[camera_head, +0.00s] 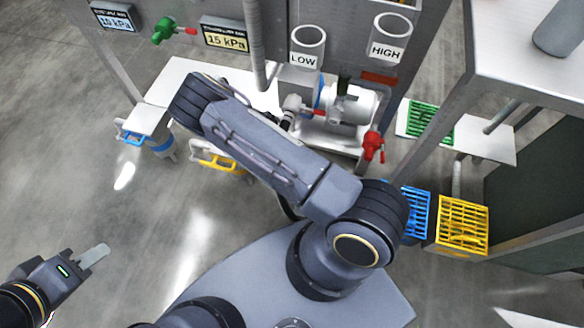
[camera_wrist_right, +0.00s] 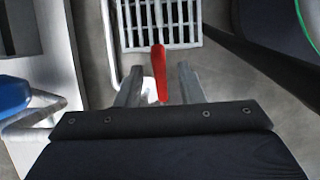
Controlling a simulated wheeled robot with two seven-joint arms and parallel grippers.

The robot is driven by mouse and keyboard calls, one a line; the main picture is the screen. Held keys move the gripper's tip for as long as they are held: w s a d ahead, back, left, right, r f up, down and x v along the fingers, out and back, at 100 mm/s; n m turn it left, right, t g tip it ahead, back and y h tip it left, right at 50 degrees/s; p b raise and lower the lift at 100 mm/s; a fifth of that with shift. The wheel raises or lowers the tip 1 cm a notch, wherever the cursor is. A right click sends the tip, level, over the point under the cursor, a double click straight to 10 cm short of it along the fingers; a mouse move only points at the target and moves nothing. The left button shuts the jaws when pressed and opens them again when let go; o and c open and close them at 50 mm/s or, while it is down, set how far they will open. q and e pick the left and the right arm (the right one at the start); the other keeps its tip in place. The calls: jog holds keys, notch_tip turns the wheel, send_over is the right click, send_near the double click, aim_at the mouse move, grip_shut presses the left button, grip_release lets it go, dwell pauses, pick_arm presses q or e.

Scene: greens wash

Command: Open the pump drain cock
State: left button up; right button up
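The white pump (camera_head: 352,104) stands below the LOW and HIGH cups. A small red lever (camera_head: 312,112) sticks out at its left, close to the end of my right arm; I take it as the drain cock's handle. In the right wrist view a red lever (camera_wrist_right: 160,72) lies between the two fingers of my right gripper (camera_wrist_right: 160,84). The fingers are apart, with a gap on each side of the lever. My left gripper (camera_head: 93,256) is at the lower left, seen side-on, away from everything.
A red valve (camera_head: 372,146) is right of the pump, and a green valve (camera_head: 163,31) at upper left. Green (camera_head: 430,121), blue (camera_head: 416,212) and yellow (camera_head: 462,225) crates are at right. A yellow-handled bucket (camera_head: 216,162) stands below the bench. A pale grate (camera_wrist_right: 160,22) lies beyond the lever.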

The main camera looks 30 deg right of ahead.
jog(key=shift+x, duration=0.9)
jog(key=shift+c, duration=0.2)
grip_shut()
